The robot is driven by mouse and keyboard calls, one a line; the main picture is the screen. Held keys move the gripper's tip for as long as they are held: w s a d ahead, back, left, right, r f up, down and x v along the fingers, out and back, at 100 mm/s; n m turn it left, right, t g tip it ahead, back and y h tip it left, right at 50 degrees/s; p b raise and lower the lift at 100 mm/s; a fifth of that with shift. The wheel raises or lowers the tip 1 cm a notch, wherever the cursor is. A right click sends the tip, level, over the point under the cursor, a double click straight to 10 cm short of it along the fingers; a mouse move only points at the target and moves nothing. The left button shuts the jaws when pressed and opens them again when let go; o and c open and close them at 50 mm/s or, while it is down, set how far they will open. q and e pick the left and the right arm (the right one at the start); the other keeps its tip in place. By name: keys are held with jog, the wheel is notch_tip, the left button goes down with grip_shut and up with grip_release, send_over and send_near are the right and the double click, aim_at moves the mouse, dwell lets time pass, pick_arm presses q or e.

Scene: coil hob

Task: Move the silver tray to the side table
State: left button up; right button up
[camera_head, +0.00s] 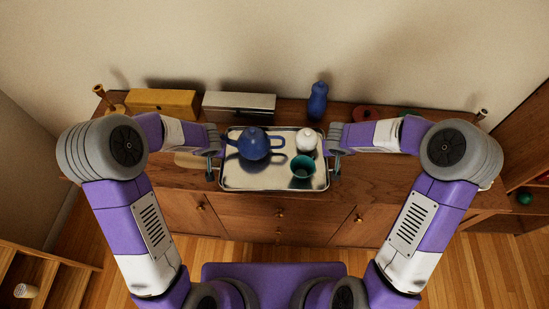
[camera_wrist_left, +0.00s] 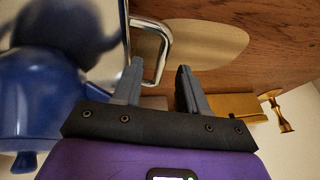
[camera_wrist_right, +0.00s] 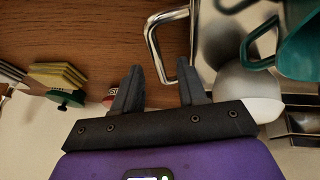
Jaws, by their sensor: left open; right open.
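The silver tray (camera_head: 260,182) lies on the wooden sideboard (camera_head: 385,195). It carries a blue teapot (camera_head: 254,145), a white round pot (camera_head: 306,140) and a teal cup (camera_head: 303,167). My left gripper (camera_head: 213,165) is open at the tray's left end; in the left wrist view, the tray handle (camera_wrist_left: 166,38) reaches between its fingertips (camera_wrist_left: 160,70). My right gripper (camera_head: 337,163) is open at the right end; in the right wrist view, that handle (camera_wrist_right: 152,45) lies between its fingertips (camera_wrist_right: 158,70). Neither grips it. No side table is clearly identifiable.
Behind the tray stand a yellow box (camera_head: 163,101), a silver box (camera_head: 239,105) and a blue bottle (camera_head: 317,101). A brass candlestick (camera_head: 101,93) stands at the back left. Wooden shelving stands lower left (camera_head: 45,262) and right (camera_head: 520,180). Bare sideboard top lies right of the tray.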

pick_arm(q)
jog(key=shift+x, duration=1)
pick_arm(e)
jog(key=shift+x, duration=1.05)
pick_arm(q)
grip_shut()
pick_arm(e)
grip_shut()
pick_arm(q)
jog(key=shift+w+r, duration=0.1)
pick_arm(e)
jog(key=shift+w+r, duration=0.1)
jog(key=shift+r, duration=0.05)
